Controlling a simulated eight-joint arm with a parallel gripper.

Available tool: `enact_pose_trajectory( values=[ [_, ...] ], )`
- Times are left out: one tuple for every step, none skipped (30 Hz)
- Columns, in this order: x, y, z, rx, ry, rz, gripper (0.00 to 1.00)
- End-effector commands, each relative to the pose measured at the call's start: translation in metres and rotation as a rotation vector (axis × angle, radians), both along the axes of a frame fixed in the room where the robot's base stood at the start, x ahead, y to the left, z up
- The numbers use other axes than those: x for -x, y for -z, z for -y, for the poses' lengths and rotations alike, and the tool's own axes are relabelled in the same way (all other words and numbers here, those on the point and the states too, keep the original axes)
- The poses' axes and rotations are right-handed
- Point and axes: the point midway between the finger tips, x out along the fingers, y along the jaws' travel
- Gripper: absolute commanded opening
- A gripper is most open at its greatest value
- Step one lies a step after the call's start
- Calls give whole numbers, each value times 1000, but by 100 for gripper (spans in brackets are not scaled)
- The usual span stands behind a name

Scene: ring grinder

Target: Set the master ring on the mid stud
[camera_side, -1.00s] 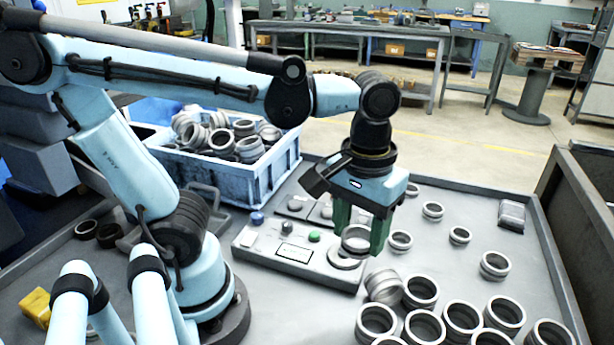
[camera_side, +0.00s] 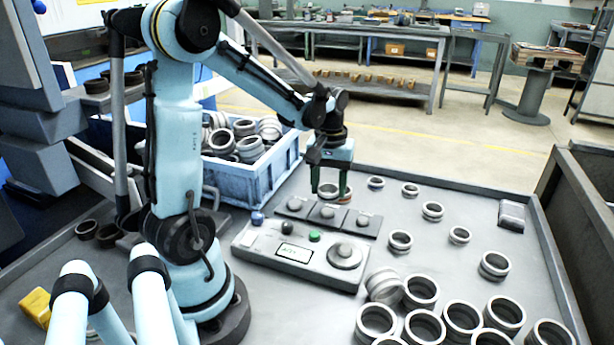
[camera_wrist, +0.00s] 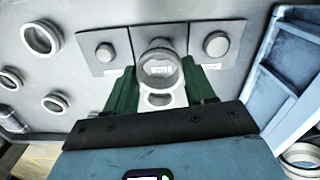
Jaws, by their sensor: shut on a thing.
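My gripper (camera_side: 330,192) is shut on a grey metal ring (camera_side: 327,195), taken as the master ring. The held ring (camera_wrist: 160,85) sits between the green fingers in the wrist view. Three dark plates with round studs lie in a row on the bench. The mid stud (camera_side: 328,212) is bare in the side view, and the gripper is behind and above it. The outer studs (camera_side: 295,204) and (camera_side: 362,221) are bare.
A grey control box (camera_side: 270,246) with a round seat (camera_side: 345,256), buttons and a lit display stands in front of the plates. A blue crate (camera_side: 240,178) of rings is close on the left. Loose rings (camera_side: 433,211) lie on the right. Several larger rings crowd the front right.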

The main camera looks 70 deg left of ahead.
Motion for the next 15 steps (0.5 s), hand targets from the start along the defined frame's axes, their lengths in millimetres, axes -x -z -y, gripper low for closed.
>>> enact_pose_trajectory(
  values=[
    [0,2,-1,0,-1,0,15],
    [0,3,-1,0,-1,0,15],
    [0,5,-1,0,0,0,15],
    [0,7,0,0,0,0,15],
    [0,9,0,0,0,0,15],
    [0,11,0,0,0,0,15],
    [0,13,0,0,0,0,15],
    [0,15,0,0,0,0,15],
    [0,18,0,0,0,0,15],
    [0,20,0,0,0,0,15],
    [0,23,0,0,0,0,15],
    [0,26,0,0,0,0,15],
    [0,28,0,0,0,0,15],
    [0,30,0,0,0,0,15],
    [0,33,0,-1,1,1,15]
  ],
)
